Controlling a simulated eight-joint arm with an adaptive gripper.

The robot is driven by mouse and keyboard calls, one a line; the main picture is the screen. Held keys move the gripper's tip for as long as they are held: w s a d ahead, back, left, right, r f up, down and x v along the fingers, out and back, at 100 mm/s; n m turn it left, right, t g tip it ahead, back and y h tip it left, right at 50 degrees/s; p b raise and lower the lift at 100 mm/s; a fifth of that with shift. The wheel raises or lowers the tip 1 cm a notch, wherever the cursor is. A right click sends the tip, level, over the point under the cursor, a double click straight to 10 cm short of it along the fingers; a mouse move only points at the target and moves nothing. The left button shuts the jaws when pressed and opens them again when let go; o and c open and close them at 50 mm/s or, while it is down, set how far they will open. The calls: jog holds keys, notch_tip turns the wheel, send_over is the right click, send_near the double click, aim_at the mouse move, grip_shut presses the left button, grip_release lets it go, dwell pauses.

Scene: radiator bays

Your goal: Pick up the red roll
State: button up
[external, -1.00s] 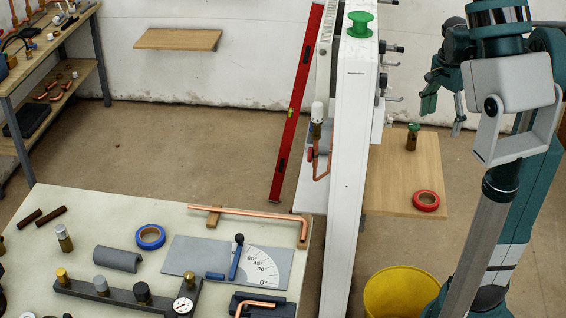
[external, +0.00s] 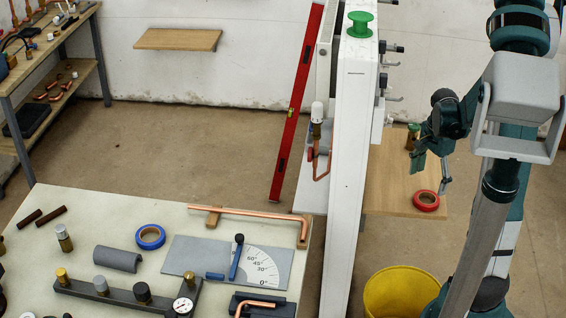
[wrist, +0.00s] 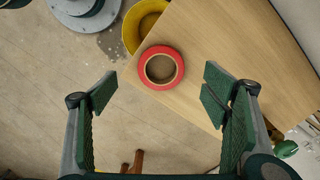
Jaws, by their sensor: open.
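The red roll (external: 426,200) is a ring of red tape lying flat near the right front corner of a wooden shelf board (external: 395,178). In the wrist view the red roll (wrist: 161,68) shows whole, its hole facing me, ahead of and between my fingers. My gripper (external: 432,180) is open and empty, pointing down over the right part of the board, above the roll and apart from it. In the wrist view both fingers of my gripper (wrist: 160,95) are spread wide, with nothing between them.
A white upright panel (external: 350,170) stands left of the board. A small brass valve with a green top (external: 412,137) stands farther back on the board. A yellow bucket (external: 400,292) is on the floor below. A workbench (external: 60,205) with tools and blue tape is at the left.

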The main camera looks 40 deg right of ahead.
aim_at(422, 195)
jog(key=shift+f, duration=0.2)
jog(key=shift+f, duration=1.25)
jog(key=shift+f+b, duration=0.15)
jog(key=shift+b, duration=0.15)
jog(key=shift+w+d+f+b, duration=0.1)
jog(key=shift+f+b, duration=0.25)
jog(key=shift+f, duration=0.9)
jog(key=shift+d+f+b, duration=0.1)
jog(key=shift+f+b, duration=0.2)
jog(key=shift+f, duration=0.9)
jog(key=shift+c, duration=0.3)
jog(key=c, duration=0.9)
